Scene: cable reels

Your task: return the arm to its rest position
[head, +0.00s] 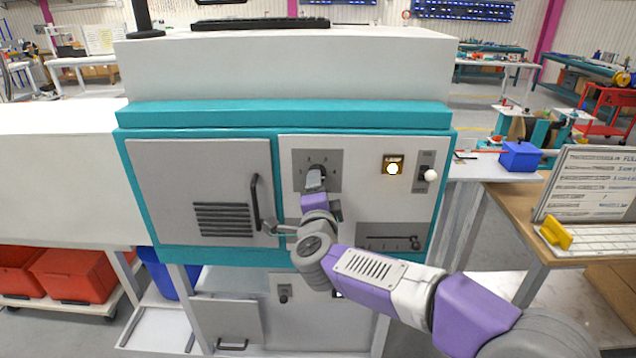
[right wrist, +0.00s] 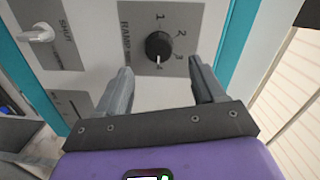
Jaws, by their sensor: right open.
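My right arm comes in from the right in the head view. Its gripper (head: 316,180) is in front of a dial plate (head: 333,158) on the upper white panel. In the right wrist view my right gripper (right wrist: 161,88) has its fingers spread apart with nothing between the tips. A black round knob (right wrist: 158,45) on a grey plate with numbers around it shows just beyond the fingers; its white mark points toward the 4. The fingers look clear of the knob. My left gripper is not in view.
The teal and white cabinet has a grey door (head: 180,170) with a black handle (head: 257,203), a lit indicator (head: 392,167), a white-ball lever (head: 430,175) and a slider plate (head: 385,240). Red bins (head: 70,280) are at lower left.

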